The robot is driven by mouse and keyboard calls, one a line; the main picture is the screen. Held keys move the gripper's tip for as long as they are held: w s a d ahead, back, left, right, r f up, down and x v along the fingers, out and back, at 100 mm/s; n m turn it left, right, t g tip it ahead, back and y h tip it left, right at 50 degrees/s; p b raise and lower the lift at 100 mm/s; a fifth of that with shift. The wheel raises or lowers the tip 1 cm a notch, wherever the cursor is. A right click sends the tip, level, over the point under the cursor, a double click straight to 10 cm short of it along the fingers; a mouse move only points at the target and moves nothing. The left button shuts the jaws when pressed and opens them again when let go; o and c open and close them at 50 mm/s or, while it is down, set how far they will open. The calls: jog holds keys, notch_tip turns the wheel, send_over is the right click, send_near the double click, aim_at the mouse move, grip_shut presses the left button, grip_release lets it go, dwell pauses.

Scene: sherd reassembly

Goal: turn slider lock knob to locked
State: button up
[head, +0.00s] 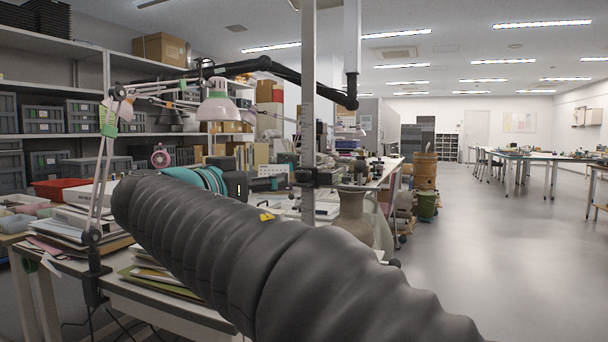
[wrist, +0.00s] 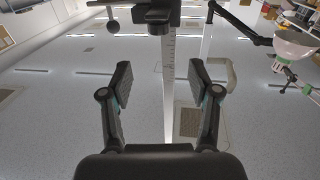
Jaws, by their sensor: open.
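A pale upright post (head: 308,80) with a scale stands in the head view. A black slider block (head: 322,177) sits on it. In the wrist view the block (wrist: 157,14) is at the top edge, partly cut off, with a small dark round knob (wrist: 113,26) on its left side. The knob's lock position cannot be read. My gripper (wrist: 160,76) is open and empty in the wrist view. The post's scale shows between its fingers in the picture, and the knob is above the left finger, apart from it. My sleeved arm hides much of the bench in the head view.
A dark overhead arm (head: 265,66) and a pink-white lamp (head: 217,106) are left of the post. The lamp (wrist: 296,44) also shows at right in the wrist view. A tall vase (head: 353,218) stands near the post.

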aim_at(298, 172)
jog(key=p+x, duration=0.2)
jog(key=x, duration=1.1)
jog(key=shift+w+d, duration=0.1)
jog(key=shift+d, duration=0.1)
grip_shut()
